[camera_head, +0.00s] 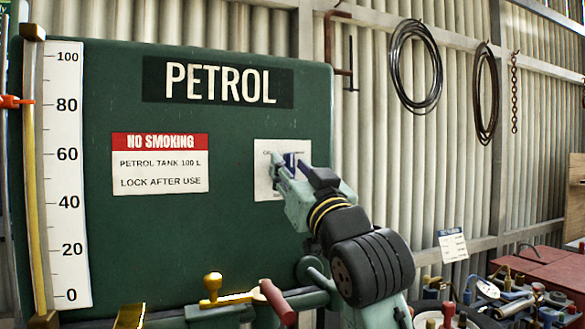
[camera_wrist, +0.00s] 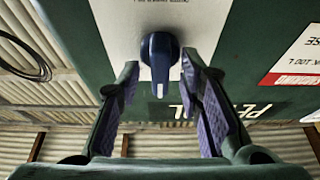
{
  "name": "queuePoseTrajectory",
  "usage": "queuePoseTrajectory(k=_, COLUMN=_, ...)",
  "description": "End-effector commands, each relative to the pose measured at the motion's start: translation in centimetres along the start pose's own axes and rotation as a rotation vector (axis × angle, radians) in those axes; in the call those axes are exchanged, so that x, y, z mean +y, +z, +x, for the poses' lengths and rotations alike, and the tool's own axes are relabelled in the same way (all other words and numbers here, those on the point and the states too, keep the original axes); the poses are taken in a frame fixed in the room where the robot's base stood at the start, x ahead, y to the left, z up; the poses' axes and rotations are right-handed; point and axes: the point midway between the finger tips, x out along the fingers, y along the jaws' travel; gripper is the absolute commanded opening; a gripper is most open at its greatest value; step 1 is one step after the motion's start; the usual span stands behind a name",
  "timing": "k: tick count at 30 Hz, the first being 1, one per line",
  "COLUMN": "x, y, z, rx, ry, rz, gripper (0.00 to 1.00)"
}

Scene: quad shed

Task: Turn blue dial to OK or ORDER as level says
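The blue dial (camera_wrist: 158,52) sits on a white plate (camera_wrist: 115,18) on the green petrol tank (camera_head: 230,240). Its white pointer line faces the bottom of the wrist view, where the tank lettering is upside down. My gripper (camera_wrist: 159,70) is open, one finger on each side of the dial, with gaps visible. In the head view my gripper (camera_head: 284,170) covers most of the dial and plate. The level gauge is a yellowish sight tube (camera_head: 36,200) beside a 0–100 scale (camera_head: 69,180).
A brass-knobbed valve (camera_head: 212,287) and a red-handled lever (camera_head: 278,302) stand below the tank front. A cluttered bench (camera_head: 500,300) is at right. Coiled cables (camera_head: 415,66) hang on the corrugated wall.

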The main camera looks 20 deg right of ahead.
Motion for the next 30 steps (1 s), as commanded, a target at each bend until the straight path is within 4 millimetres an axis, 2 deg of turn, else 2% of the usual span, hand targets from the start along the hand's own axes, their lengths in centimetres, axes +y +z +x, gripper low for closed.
queuePoseTrajectory(k=2, x=-0.01, y=0.01, z=-0.02, rx=0.000, ry=0.000, rz=0.000, gripper=0.32)
queuePoseTrajectory(k=16, x=0.01, y=-0.02, z=-0.04, rx=0.000, ry=0.000, rz=0.000, gripper=0.01)
queuePoseTrajectory(k=23, x=0.04, y=0.02, z=-0.07, rx=0.000, ry=-0.007, rz=-0.017, gripper=0.00)
queuePoseTrajectory(k=30, x=0.04, y=0.07, z=-0.11, rx=0.001, ry=-0.047, rz=-0.115, gripper=0.00)
